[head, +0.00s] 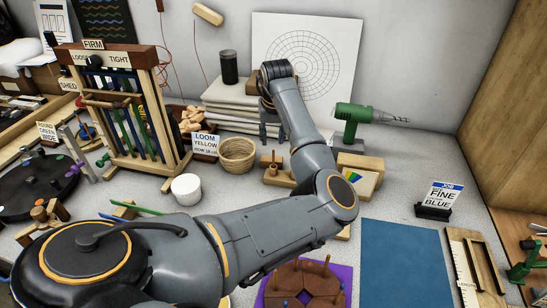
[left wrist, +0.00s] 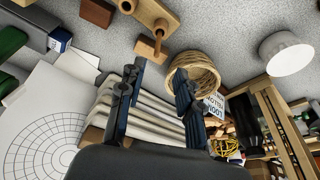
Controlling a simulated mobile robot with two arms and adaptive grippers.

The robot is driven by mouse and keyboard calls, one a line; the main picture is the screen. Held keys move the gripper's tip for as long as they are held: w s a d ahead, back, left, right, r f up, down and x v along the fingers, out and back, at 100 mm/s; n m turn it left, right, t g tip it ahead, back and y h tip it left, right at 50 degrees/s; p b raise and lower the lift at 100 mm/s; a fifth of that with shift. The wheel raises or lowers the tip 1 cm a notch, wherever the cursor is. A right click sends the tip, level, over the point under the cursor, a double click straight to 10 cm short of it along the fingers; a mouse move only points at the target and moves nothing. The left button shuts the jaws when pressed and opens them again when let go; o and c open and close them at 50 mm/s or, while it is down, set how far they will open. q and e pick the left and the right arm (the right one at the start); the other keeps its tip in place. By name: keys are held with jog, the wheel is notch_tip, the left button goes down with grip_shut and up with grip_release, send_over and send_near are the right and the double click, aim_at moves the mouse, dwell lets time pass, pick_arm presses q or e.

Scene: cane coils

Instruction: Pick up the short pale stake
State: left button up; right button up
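My left gripper (head: 272,132) is in front of the stacked pale cloths, beyond the woven basket, and points down. In the left wrist view its fingers (left wrist: 157,74) stand apart with nothing between them, so it is open. I cannot tell which, if any, is the short pale stake. The disc is partly cut off by the frame, and my arm passes close above it. My right gripper is not in view.
The woven basket (head: 237,154), a white cup (head: 186,189) and a wooden peg block (head: 279,175) stand near my arm. A green drill (head: 352,118) stands at the back. A wooden rack (head: 115,115) rises at left. The blue mat (head: 410,262) is bare.

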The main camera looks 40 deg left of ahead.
pick_arm(q)
jog(key=x, duration=0.3)
jog(key=p+x, duration=0.1)
jog(key=x, duration=0.2)
jog(key=shift+w+f+p, duration=0.3)
jog(key=shift+f, duration=0.5)
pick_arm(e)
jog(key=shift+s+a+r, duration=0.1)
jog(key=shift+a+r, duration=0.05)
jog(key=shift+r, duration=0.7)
pick_arm(q)
jog(key=shift+c, duration=0.2)
jog(key=shift+r, duration=0.1)
grip_shut()
